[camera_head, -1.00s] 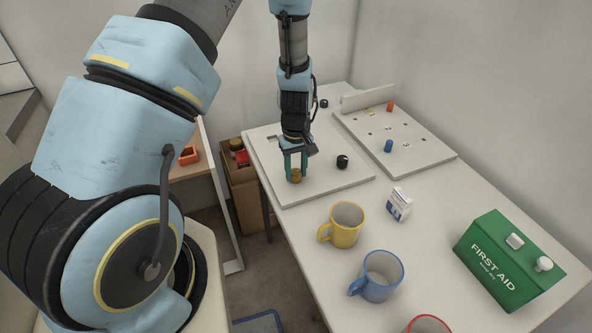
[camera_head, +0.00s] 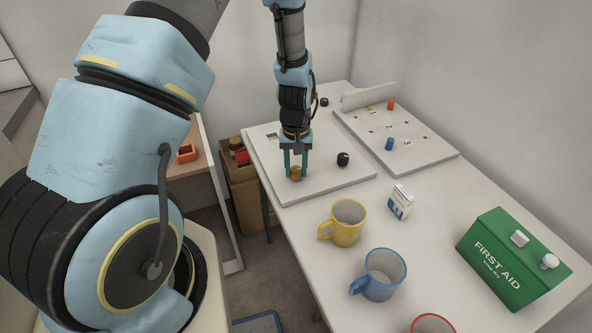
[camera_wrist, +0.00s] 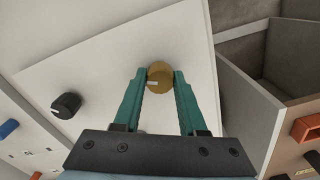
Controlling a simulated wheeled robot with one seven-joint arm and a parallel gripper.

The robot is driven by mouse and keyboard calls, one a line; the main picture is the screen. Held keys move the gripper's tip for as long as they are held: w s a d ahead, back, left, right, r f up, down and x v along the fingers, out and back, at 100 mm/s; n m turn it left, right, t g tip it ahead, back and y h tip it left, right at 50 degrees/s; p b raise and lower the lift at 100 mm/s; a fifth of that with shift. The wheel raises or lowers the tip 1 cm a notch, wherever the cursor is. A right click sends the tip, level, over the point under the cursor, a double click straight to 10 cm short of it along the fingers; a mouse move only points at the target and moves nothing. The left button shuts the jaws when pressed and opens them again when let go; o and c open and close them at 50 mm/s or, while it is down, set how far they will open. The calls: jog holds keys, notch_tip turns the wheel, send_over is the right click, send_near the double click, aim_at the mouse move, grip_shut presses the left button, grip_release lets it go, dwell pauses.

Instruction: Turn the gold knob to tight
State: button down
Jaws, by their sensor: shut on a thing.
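The gold knob (camera_head: 296,173) stands on a white board (camera_head: 331,186) on the table. In the wrist view the gold knob (camera_wrist: 160,83) has a short white mark on its top, pointing left. My gripper (camera_head: 296,172) points down from above, with its two teal fingers on either side of the knob. In the wrist view my gripper (camera_wrist: 161,78) is shut on the knob at its fingertips. Any marking for tight on the board is not visible.
A black knob (camera_head: 343,159) is on the same board, right of my gripper. A second board with pegs (camera_head: 425,153) lies behind right. A yellow mug (camera_head: 347,222), blue mug (camera_head: 381,274), small carton (camera_head: 400,202) and green first aid box (camera_head: 510,262) stand nearer.

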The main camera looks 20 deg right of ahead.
jog(key=m+b, duration=0.1)
jog(key=m, duration=0.3)
jog(key=shift+m, duration=0.3)
jog(key=m, duration=0.3)
jog(key=shift+m, duration=0.4)
jog(key=m, duration=0.3)
jog(key=shift+r+m, duration=0.1)
jog(key=shift+m, duration=0.2)
jog(key=m, duration=0.3)
jog(key=shift+w+m, duration=0.1)
jog(key=shift+m, duration=0.2)
jog(key=m+p, duration=0.1)
jog(key=m, duration=0.2)
jog(key=shift+r+m, duration=0.1)
jog(key=shift+m, duration=0.2)
jog(key=m+p, duration=0.2)
jog(key=m, duration=0.2)
jog(key=shift+m, duration=0.3)
jog(key=m+p, duration=0.2)
jog(key=m, duration=0.2)
jog(key=shift+d+m+p, duration=0.1)
jog(key=shift+m+p, duration=0.8)
jog(key=shift+m, duration=0.7)
